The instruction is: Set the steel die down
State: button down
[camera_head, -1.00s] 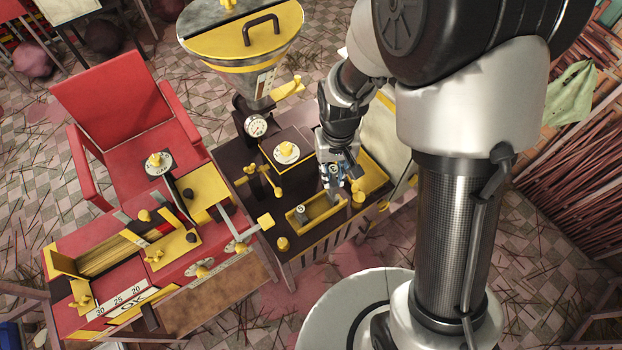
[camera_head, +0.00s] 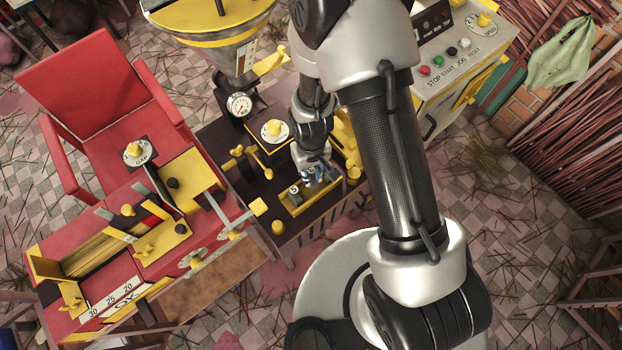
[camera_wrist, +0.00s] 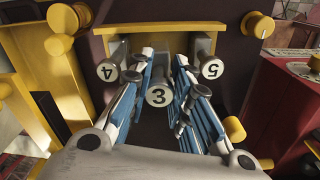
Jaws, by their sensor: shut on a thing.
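My gripper (camera_wrist: 164,78) has blue-and-white fingers shut on a steel die marked 3 (camera_wrist: 158,94), seen between them in the wrist view. Steel dies marked 4 (camera_wrist: 107,72) and 5 (camera_wrist: 211,69) stand on either side of the fingers, at the yellow tray (camera_wrist: 118,46). In the head view my gripper (camera_head: 318,174) is over the right part of the yellow tray (camera_head: 297,210), and a small die (camera_head: 294,190) shows left of it. The underside of die 3 is hidden, so I cannot tell whether it touches the tray.
Yellow knobs (camera_head: 278,227) and levers stand close around the tray on the dark machine. A hopper (camera_head: 215,45) and gauge (camera_head: 239,104) rise behind. A red machine (camera_head: 110,235) is at left, and a button panel (camera_head: 455,58) at upper right.

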jog(key=shift+f+b, duration=0.5)
jog(key=shift+f, duration=1.6)
jog(key=shift+f, duration=0.1)
jog(key=c, duration=1.5)
grip_release()
jog(key=shift+o, duration=0.2)
